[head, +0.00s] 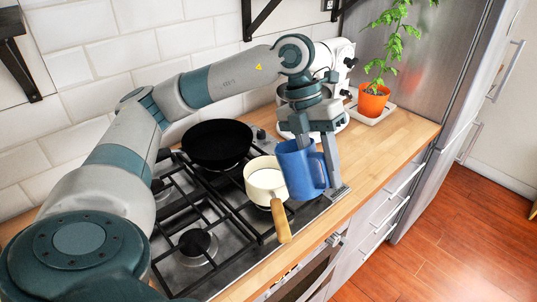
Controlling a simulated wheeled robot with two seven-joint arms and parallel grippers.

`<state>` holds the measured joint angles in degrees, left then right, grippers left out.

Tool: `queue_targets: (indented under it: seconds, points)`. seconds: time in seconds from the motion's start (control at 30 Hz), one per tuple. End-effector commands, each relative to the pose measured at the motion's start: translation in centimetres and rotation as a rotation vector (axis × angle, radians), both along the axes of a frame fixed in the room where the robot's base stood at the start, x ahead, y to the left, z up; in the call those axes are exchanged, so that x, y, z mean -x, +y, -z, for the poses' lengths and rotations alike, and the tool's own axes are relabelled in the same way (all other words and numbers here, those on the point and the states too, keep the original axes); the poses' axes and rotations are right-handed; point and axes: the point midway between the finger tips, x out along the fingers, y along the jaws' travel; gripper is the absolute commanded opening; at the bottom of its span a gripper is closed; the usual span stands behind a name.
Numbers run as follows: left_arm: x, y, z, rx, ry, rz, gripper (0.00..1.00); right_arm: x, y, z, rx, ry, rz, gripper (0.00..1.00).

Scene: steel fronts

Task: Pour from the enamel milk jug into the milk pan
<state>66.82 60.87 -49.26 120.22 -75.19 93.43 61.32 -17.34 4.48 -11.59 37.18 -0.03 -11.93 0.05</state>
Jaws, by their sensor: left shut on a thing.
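The blue enamel milk jug (299,172) is held up at the right of the milk pan in the head view. It looks close to upright; its inside is hidden from here. My left gripper (316,142) comes down from above and is shut on the jug near its upper right side. The cream milk pan (253,187) with a wooden handle stands on the hob, its handle pointing toward the front edge. The jug overlaps the pan's right rim in the picture; I cannot tell whether they touch. The pan's inside looks pale. My right gripper is out of view.
A black frying pan (217,144) stands on the gas hob (240,229) behind the milk pan. A white appliance (338,62) and a plant in an orange pot (373,101) stand at the back. The wooden counter (394,137) at right is clear.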

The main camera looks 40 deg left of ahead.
Motion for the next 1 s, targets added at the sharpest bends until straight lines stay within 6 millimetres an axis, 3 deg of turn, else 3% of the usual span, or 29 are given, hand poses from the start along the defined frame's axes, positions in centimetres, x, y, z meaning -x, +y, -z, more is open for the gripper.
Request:
queue_targets:
  seconds: [0.1,0.23,0.57,1.0]
  points:
    - [0.0,-0.2,-0.7,-0.129,-0.012,0.007,0.00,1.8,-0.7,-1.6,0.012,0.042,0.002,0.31]
    - [0.0,0.3,0.0,-0.246,-0.018,0.008,0.00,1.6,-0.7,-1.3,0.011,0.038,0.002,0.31]
    - [0.0,0.5,-0.2,-0.244,-0.016,0.004,0.00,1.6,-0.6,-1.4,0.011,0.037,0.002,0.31]
    - [0.0,0.4,-2.9,-0.243,-0.015,0.005,0.00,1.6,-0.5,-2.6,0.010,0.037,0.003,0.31]
